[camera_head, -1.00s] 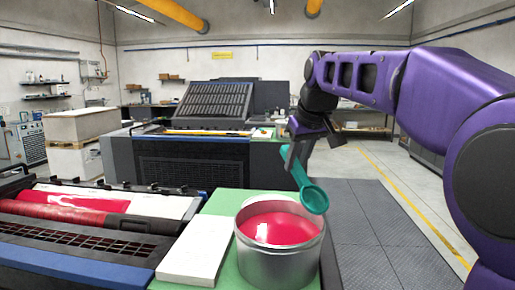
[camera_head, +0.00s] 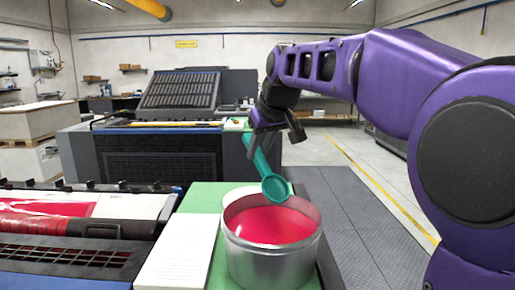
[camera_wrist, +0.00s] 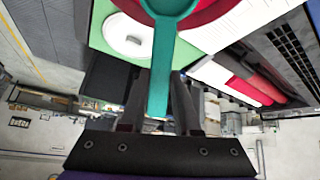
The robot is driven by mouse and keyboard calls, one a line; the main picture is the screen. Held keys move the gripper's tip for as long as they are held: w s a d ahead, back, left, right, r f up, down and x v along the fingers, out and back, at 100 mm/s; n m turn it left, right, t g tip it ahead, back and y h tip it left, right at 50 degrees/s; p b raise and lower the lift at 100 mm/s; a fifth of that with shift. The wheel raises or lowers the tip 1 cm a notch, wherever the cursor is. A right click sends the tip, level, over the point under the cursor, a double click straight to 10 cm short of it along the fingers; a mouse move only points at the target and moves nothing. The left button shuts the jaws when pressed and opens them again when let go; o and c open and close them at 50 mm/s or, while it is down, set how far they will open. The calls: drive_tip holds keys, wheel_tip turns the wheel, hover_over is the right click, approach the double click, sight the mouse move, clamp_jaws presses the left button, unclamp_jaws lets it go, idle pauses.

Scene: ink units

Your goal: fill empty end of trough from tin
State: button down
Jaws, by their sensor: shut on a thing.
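My gripper (camera_head: 262,135) is shut on the handle of a teal scoop (camera_head: 275,187). The scoop hangs tilted, and its bowl overlaps the far rim of the tin in the head view. No ink shows in the bowl. The metal tin (camera_head: 272,264) is open and holds red ink; part of it shows at the top of the wrist view (camera_wrist: 212,10). The trough (camera_head: 135,206) is at the left, with red ink (camera_head: 45,210) toward its left and a bare pale stretch at its right end. In the wrist view the scoop (camera_wrist: 161,60) lies between the fingers.
The tin stands on a green top (camera_head: 203,200), with a white slab (camera_head: 178,250) at its left. A round white thing (camera_wrist: 129,37) lies on the green in the wrist view. A dark press (camera_head: 165,155) stands behind.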

sight(263, 181)
drive_tip(key=f+b, duration=0.2)
drive_tip(key=s+f+b, duration=0.1)
drive_tip(key=f+b, duration=0.1)
drive_tip(key=f, duration=0.1)
drive_tip(key=d+f+b, duration=0.1)
drive_tip(key=f+b, duration=0.1)
drive_tip(key=shift+s+f, duration=0.2)
drive_tip(key=shift+f, duration=0.05)
drive_tip(key=shift+s+d+f+b, duration=0.1)
drive_tip(key=shift+s+f+b, duration=0.25)
drive_tip(key=shift+f+b, duration=0.45)
wheel_tip(263, 181, up, 10)
drive_tip(key=p, duration=0.9)
